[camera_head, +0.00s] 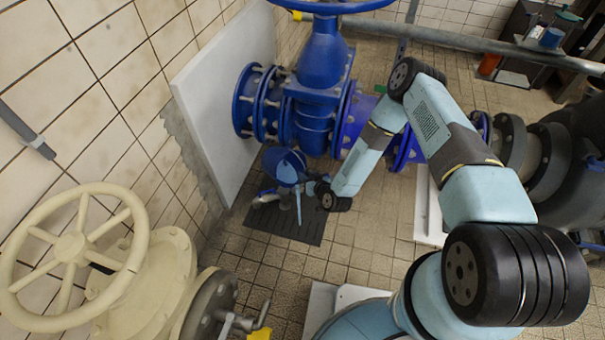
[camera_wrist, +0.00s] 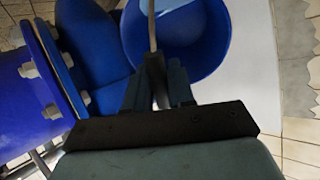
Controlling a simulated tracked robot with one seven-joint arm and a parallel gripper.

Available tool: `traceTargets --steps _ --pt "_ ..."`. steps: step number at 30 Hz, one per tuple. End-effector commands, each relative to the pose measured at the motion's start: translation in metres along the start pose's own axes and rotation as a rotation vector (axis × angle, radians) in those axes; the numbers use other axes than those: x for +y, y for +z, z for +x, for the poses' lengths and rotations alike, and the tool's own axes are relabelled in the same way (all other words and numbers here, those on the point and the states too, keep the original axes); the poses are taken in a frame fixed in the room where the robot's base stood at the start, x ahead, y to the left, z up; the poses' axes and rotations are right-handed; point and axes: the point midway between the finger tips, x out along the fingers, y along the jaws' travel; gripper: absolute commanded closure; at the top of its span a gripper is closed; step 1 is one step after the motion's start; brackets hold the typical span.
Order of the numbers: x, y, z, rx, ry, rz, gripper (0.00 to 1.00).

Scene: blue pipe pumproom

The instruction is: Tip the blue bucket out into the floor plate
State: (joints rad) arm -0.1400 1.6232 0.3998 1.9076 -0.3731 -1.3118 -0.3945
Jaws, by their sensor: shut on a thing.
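The blue bucket (camera_head: 285,160) is in the middle of the head view, over the dark floor plate (camera_head: 292,229) and in front of the blue valve. In the wrist view, the bucket (camera_wrist: 205,52) shows its round opening and its inside, just beyond my fingers. My gripper (camera_head: 308,187) is beside the bucket. In the wrist view, my gripper (camera_wrist: 156,82) is shut on a thin pale bar that crosses the bucket's opening, seemingly its handle. I cannot tell how far the bucket is tilted or what it holds. The near part of the plate is bare.
A big blue valve (camera_head: 318,60) and its flanged pipe stand close behind the bucket. A white wall panel (camera_head: 225,100) is to the left. A cream handwheel (camera_head: 72,245) is at the near left. Small items (camera_head: 266,197) lie near the plate's far edge. Tiled floor (camera_head: 375,225) is open to the right.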

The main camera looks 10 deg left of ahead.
Motion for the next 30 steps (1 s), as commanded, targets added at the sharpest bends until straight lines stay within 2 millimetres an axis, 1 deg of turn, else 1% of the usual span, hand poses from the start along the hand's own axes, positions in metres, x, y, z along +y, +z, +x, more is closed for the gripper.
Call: traceTargets --steps 30 --pt "0.013 0.045 -0.003 0.198 -0.049 0.039 1.0"
